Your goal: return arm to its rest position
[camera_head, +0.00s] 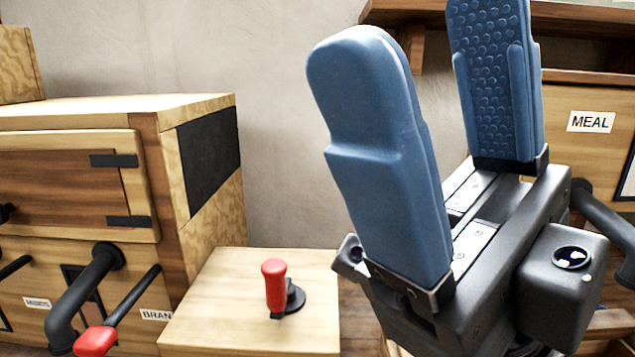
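My gripper (425,45) fills the right half of the view, close to the camera, with its two blue padded fingers pointing up. The fingers stand well apart, and only the grey wall and wooden shelf show between them, so it is open and empty. The right finger shows its dimpled inner pad. The gripper touches nothing that I can see. It hides part of the wooden cabinet behind it.
A wooden box (220,310) with an upright red-handled lever (274,285) stands low in the middle. A wooden machine (60,190) with black pipes and a red-tipped lever (97,340) is at left. A cabinet labelled MEAL (590,121) is at right. Bare wall (270,120) lies between.

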